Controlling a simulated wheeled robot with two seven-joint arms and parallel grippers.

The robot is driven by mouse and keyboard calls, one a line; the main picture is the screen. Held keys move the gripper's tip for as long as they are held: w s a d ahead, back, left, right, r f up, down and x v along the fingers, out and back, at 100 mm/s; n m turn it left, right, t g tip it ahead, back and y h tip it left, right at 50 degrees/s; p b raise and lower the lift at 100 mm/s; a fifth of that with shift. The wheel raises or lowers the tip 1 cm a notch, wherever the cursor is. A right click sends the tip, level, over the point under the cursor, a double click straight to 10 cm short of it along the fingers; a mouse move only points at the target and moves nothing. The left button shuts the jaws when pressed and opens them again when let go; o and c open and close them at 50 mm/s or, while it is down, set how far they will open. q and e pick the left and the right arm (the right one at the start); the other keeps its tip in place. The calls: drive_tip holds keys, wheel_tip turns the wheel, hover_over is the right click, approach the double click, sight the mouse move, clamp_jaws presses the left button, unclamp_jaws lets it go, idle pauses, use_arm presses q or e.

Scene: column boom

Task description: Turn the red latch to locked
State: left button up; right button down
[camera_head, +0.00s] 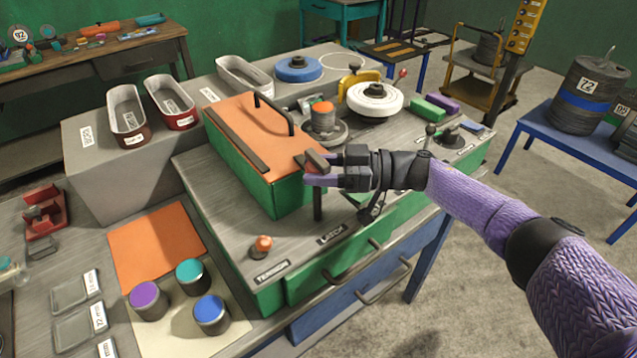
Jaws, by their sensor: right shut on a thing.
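My right gripper (316,172) comes in from the right and is shut on the latch handle. Its fingers hide part of the handle, so its exact angle is hard to tell. My left gripper is not in view.
The orange-topped box (245,140) with a black bar handle stands left of the latch. An orange-topped knob (263,245) is nearer the front, by the label TENSION (272,271). A white wheel (375,100) and an orange-capped spool (323,118) stand behind.

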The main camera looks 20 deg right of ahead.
drive_tip(key=shift+r+n+g+b, duration=0.15)
drive_tip(key=shift+n+g+b, duration=0.45)
drive_tip(key=shift+g+b, duration=0.15)
drive_tip(key=shift+c, duration=2.2)
unclamp_jaws()
drive_tip(key=o, duration=0.3)
drive_tip(key=shift+w, duration=0.2)
drive_tip(key=shift+o, duration=0.2)
drive_tip(key=shift+a, duration=0.1)
drive_tip(key=shift+s, duration=0.1)
